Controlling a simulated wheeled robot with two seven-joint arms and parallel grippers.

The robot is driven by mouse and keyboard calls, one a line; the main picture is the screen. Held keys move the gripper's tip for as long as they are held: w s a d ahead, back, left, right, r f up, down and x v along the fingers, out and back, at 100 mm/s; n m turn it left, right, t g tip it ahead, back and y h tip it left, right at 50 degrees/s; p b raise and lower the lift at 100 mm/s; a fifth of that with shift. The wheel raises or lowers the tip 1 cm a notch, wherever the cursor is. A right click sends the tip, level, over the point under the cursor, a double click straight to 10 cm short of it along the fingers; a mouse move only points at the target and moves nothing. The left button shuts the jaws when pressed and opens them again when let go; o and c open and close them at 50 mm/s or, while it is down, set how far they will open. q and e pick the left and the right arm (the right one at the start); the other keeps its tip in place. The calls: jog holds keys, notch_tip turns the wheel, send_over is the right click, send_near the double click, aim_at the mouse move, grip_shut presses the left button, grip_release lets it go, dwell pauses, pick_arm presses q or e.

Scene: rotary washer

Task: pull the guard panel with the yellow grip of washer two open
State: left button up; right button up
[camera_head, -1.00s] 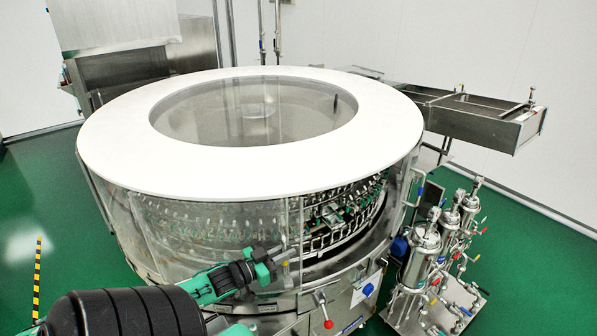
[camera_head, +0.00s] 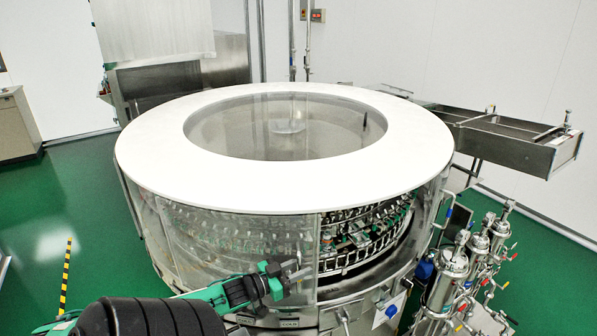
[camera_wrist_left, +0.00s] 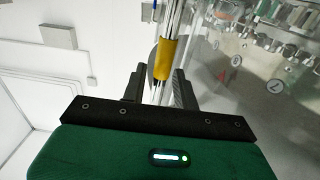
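Washer two is a big round machine with a white ring top (camera_head: 150,165) and clear guard panels around its side. The front-left guard panel (camera_head: 235,240) is clear, and its right edge stands beside a stretch where the inner carousel shows. My left gripper (camera_head: 302,271) is low at the front of this panel, near that edge. In the left wrist view the yellow grip (camera_wrist_left: 167,61) sits on a shiny upright bar just ahead of my fingers. The fingers (camera_wrist_left: 157,88) stand apart on both sides of the bar, with gaps visible. My right gripper is out of view.
Steel filter canisters (camera_head: 447,275) with pipes and valves stand at the right. A steel chute (camera_head: 510,142) juts out at the back right. Green floor at the left is mostly clear.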

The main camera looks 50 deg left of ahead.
pick_arm(q)
jog(key=shift+s, duration=0.15)
jog(key=s+a+b, duration=0.1)
jog(key=s+b, duration=0.2)
jog(key=s, duration=1)
jog(key=shift+s+a, duration=0.25)
